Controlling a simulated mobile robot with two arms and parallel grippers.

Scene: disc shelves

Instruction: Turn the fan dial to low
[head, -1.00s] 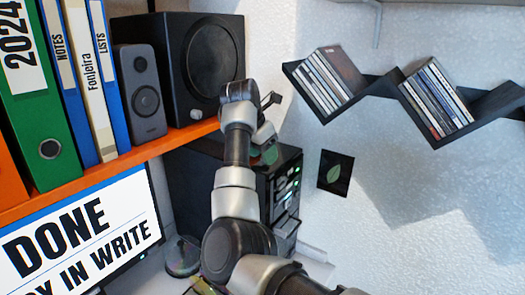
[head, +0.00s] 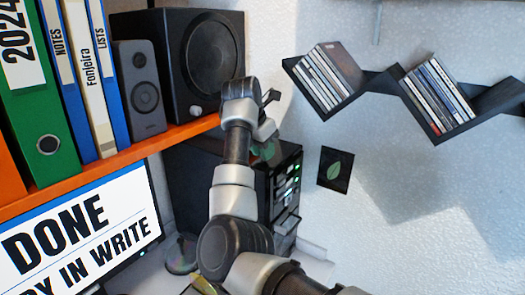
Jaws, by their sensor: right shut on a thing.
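My right gripper (head: 269,113) is in front of the black tower (head: 284,190), near its top front edge and right of the large speaker. Its jaws are shut on what looks like a shiny greenish disc (head: 266,151), only partly visible below the fingers. The tower front has small green lights and stacked panels, partly behind my arm. I cannot make out a fan dial on it. A small pale knob (head: 196,110) shows on the large black speaker (head: 208,62). My left gripper is not in view.
An orange shelf (head: 110,166) carries binders (head: 42,110), a small grey speaker (head: 142,90) and the large speaker. A monitor (head: 80,235) stands below. A zigzag wall shelf (head: 378,82) holds disc cases (head: 437,98). The wall below it is largely free.

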